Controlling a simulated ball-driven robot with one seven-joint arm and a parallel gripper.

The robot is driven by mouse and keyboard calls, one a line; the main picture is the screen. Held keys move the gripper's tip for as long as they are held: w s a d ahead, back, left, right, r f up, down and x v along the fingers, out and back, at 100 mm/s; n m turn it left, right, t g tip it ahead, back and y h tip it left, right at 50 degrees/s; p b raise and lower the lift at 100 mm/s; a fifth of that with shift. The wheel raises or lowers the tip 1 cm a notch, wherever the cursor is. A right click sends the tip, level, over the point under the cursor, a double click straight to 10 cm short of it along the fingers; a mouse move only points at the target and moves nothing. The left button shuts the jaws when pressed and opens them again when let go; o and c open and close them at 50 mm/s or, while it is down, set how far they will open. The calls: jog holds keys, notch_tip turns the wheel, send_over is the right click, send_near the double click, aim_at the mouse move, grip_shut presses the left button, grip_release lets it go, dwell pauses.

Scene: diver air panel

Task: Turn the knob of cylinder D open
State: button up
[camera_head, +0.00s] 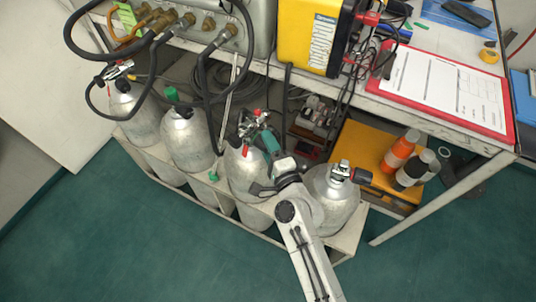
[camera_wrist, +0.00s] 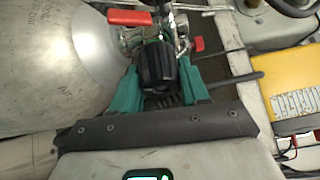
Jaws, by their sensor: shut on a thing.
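Several grey cylinders stand in a row in the head view: far left (camera_head: 135,115), second (camera_head: 188,140), third (camera_head: 245,172) and far right (camera_head: 332,200). I cannot read a letter D on any. My gripper (camera_head: 268,140) is at the valve of the third cylinder. In the wrist view its teal fingers (camera_wrist: 160,80) stand on both sides of a black knob (camera_wrist: 158,63) and are shut on it. The valve carries a red lever (camera_wrist: 129,18) and a small red part (camera_wrist: 198,44). The cylinder (camera_wrist: 55,60) lies at the left of the wrist view.
Black hoses (camera_head: 205,90) loop from the panel to the left cylinders. A bench with a yellow case (camera_head: 308,35) and a red clipboard (camera_head: 440,92) stands behind. Orange and black bottles (camera_head: 400,150) stand on a yellow box (camera_head: 360,150). The green floor in front is clear.

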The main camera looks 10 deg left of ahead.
jog(key=n+b, duration=0.1)
jog(key=b, duration=0.2)
jog(key=n+y+b, duration=0.1)
jog(key=n+b, duration=0.1)
jog(key=b, duration=0.2)
jog(key=f+n+t+b, duration=0.1)
jog(key=b, duration=0.2)
jog(key=shift+y, duration=0.3)
jog(key=n+b, duration=0.1)
jog(key=b, duration=0.2)
jog(key=shift+n, duration=0.4)
jog(key=shift+r+t+y+b, duration=0.15)
jog(key=shift+t+y+b, duration=0.15)
jog(key=shift+b, duration=0.25)
jog(key=shift+r+n+b, duration=0.15)
jog(key=shift+n+b, duration=0.25)
jog(key=shift+b, duration=0.15)
jog(key=shift+d, duration=0.1)
jog(key=o, duration=0.8)
jog(key=shift+r, duration=0.15)
jog(key=shift+c, duration=0.2)
jog(key=b+v, duration=0.2)
jog(key=v, duration=0.9)
